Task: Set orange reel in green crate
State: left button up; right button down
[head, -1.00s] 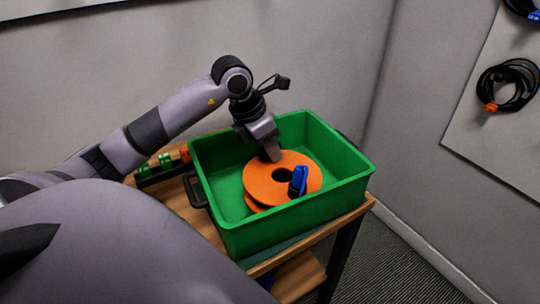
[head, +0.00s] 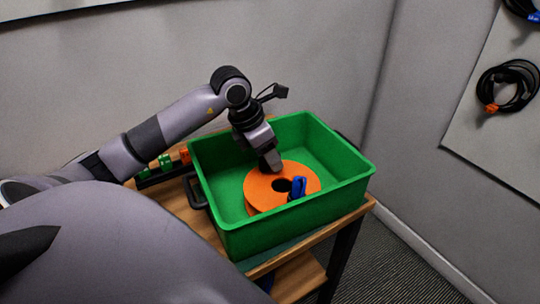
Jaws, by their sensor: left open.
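The orange reel (head: 262,188) lies inside the green crate (head: 315,221), with its dark centre hole facing up. A blue piece (head: 298,187) shows at the reel's front right side; I cannot tell whether it is attached. My left gripper (head: 271,166) points down into the crate at the reel's back edge. It is open, and its fingertips partly overlap the reel in the view, so contact is unclear. My right gripper is not in view.
The crate stands on a wooden table (head: 178,204) with a dark leg. A dark rack with green and orange items (head: 164,162) sits left of the crate. Walls are close behind. A black cable coil (head: 508,84) hangs on the right panel.

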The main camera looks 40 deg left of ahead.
pick_arm(q)
jog(key=v, duration=1.1)
jog(key=shift+r, duration=0.1)
